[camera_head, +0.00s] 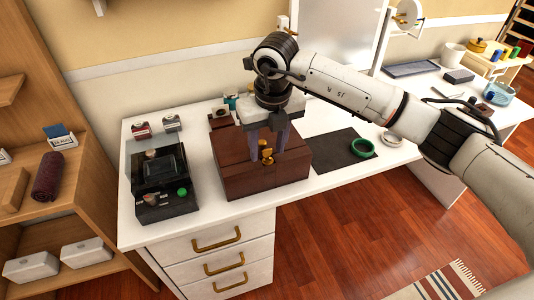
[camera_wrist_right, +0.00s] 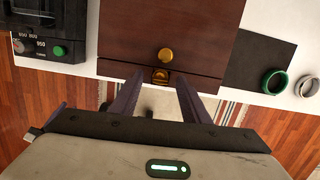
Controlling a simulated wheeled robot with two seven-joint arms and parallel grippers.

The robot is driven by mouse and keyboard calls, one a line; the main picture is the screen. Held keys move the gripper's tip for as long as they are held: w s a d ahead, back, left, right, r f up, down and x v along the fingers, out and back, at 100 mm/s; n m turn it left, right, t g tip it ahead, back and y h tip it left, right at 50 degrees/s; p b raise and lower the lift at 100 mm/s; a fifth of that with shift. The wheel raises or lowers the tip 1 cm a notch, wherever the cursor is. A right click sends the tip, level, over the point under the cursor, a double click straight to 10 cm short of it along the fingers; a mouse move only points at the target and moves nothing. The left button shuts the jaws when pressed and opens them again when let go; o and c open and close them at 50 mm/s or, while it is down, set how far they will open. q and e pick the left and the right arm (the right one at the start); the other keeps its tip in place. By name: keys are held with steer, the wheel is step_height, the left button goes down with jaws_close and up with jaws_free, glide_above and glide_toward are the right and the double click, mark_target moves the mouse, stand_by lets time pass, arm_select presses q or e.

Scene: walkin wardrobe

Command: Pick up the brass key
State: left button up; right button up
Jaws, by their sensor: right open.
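A brass-coloured round piece, which looks like the brass key (camera_head: 263,145), is at the front of a dark brown wooden box (camera_head: 230,152) on the white table. In the right wrist view this brass key (camera_wrist_right: 166,54) appears as a small round golden head over the box lid. Just below it is a brass lock plate (camera_wrist_right: 161,76) on the box's front edge. My right gripper (camera_head: 267,149) points down over the box, its two fingers apart on either side of the brass pieces. Nothing is visibly held. I cannot tell how near the fingertips are to the key. My left gripper is out of view.
A black case (camera_head: 165,185) with a green knob stands left of the box. To the right lie a dark mat (camera_head: 335,158) and a green ring (camera_head: 362,147). Small boxes stand behind. A wooden shelf (camera_head: 60,210) is at far left.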

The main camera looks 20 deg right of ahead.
mark_target(268, 151)
jaws_close()
step_height(268, 151, up, 10)
steer(key=b, duration=0.1)
stand_by(0.6)
